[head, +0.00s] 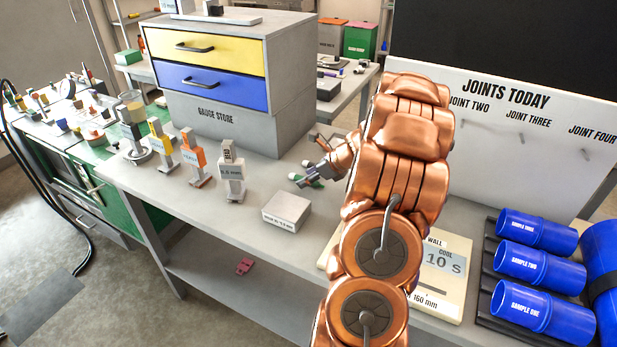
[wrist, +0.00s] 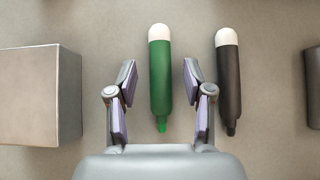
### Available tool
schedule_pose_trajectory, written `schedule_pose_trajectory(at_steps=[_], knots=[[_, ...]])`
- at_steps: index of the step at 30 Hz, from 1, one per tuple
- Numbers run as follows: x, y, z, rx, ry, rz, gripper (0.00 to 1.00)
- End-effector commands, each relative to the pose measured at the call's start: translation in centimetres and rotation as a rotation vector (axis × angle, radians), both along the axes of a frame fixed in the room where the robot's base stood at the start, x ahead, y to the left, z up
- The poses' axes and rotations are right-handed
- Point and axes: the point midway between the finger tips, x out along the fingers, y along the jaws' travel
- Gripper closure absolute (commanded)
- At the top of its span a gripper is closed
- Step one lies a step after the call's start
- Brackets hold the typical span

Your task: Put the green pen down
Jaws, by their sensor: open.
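The green pen (wrist: 160,75) lies on the grey bench top in the wrist view, its white end away from me and its green tip toward my gripper. My gripper (wrist: 158,82) is open, with one finger on each side of the pen and a gap on both sides. In the head view my gripper (head: 308,172) is low over the bench, and a bit of the green pen (head: 316,184) shows beside it. My arm hides part of the bench there.
A dark pen (wrist: 229,80) lies just right of the right finger. A grey block (wrist: 40,95) is at the left, also seen as a labelled box (head: 287,211). The gauge store cabinet (head: 240,125) stands behind. Blue pipe samples (head: 537,268) lie at the right.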

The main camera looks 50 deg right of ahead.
Motion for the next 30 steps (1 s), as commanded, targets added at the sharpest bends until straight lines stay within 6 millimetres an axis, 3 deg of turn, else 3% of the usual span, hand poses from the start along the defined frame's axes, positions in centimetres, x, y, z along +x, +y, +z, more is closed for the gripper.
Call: schedule_pose_trajectory(at_steps=[6, 18, 27, 30], knots=[[0.0, 0.0, -0.7, -0.001, 0.001, 0.001, 0.49], [-4.4, -1.7, 4.3, -0.002, -0.001, -0.002, 0.49], [-5.3, -1.9, 5.3, 0.001, 0.0, 0.001, 0.49], [-4.9, -0.8, 5.5, -0.011, 0.004, 0.034, 0.49]])
